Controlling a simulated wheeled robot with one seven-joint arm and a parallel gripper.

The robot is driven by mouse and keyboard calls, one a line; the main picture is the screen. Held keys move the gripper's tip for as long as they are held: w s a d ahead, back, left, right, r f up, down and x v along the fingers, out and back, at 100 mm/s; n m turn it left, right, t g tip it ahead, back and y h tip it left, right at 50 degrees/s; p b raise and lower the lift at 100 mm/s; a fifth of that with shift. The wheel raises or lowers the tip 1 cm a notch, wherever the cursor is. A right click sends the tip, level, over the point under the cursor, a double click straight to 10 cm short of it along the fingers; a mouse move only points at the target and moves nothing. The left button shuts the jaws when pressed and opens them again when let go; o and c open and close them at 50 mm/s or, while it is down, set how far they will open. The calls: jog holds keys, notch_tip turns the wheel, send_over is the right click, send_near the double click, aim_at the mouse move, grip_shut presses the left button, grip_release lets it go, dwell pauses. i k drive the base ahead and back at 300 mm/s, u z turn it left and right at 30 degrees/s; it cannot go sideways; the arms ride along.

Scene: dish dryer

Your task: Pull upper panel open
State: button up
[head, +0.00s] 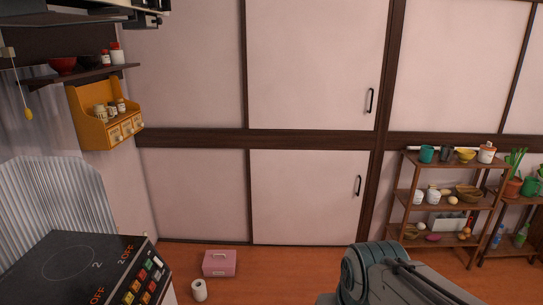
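The upper panel (311,66) is a pale pink sliding door set in dark brown wood, in the upper middle of the head view. Its dark upright handle (371,101) is near its right edge. A lower panel (305,198) of the same kind sits below the dark rail, with its own dark handle (358,185). The upper panel's right edge meets the dark post with no gap that I can see. Part of my grey arm shows at the bottom right, well apart from the panel. My gripper is out of the picture.
A wooden shelf rack (404,198) with cups and bowls stands right of the panels. A stove (62,262) is at the lower left. A pink box (220,264) and a white roll (199,290) are on the floor (280,280). Floor before the panels' right half looks clear.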

aim_at(308, 64)
jog(key=z, duration=0.05)
jog(key=i, duration=1.5)
jog(key=z, duration=0.95)
jog(key=i, duration=1.5)
jog(key=z, duration=0.85)
